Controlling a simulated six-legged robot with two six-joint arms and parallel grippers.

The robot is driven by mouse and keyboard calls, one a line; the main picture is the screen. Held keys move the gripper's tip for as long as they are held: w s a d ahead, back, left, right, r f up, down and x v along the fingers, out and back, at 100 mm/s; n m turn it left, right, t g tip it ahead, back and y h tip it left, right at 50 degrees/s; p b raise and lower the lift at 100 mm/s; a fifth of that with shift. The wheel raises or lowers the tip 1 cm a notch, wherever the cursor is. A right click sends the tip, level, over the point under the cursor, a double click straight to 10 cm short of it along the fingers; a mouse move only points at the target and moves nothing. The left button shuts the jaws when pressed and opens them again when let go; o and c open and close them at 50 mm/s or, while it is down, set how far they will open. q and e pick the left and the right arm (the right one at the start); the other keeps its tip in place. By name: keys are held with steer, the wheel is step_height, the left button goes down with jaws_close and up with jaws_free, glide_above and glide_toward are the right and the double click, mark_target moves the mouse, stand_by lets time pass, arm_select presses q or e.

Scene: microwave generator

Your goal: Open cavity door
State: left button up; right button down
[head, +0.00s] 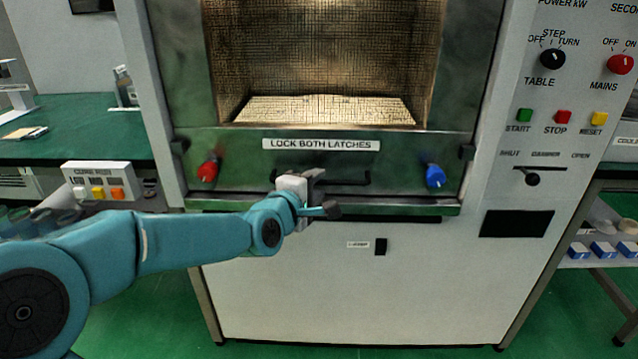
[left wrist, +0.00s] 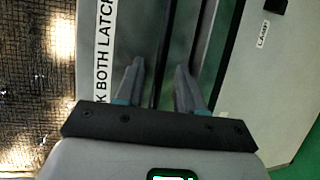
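The cavity door (head: 240,146) is a green-grey metal panel with a mesh window, and it looks closed in the cabinet front. A label on it reads "LOCK BOTH LATCHES". A red latch knob (head: 208,170) sits at its lower left and a blue latch knob (head: 435,176) at its lower right. A black bar handle (head: 352,182) runs between them, its left part hidden by my left gripper (head: 308,181). In the left wrist view, my left gripper's fingers (left wrist: 160,66) are apart, with the dark handle bar (left wrist: 165,35) between them; contact is unclear. My right gripper is out of view.
A control panel (head: 548,130) with knobs, buttons and a damper slider is on the right of the cabinet. A green bench (head: 75,130) with a small button box (head: 98,181) stands at left. Shelves with blue boxes (head: 603,249) stand at right. Green floor is clear in front.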

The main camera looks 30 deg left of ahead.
arm_select(q)
steer(key=shift+x, duration=1.2)
jaws_close()
steer(key=p, duration=1.3)
glide_toward(331, 93)
steer(key=x, duration=0.4)
step_height(331, 93, up, 26)
steer(key=p, duration=2.3)
steer(key=shift+r+p, duration=0.2)
steer(key=shift+p, duration=0.1)
jaws_free()
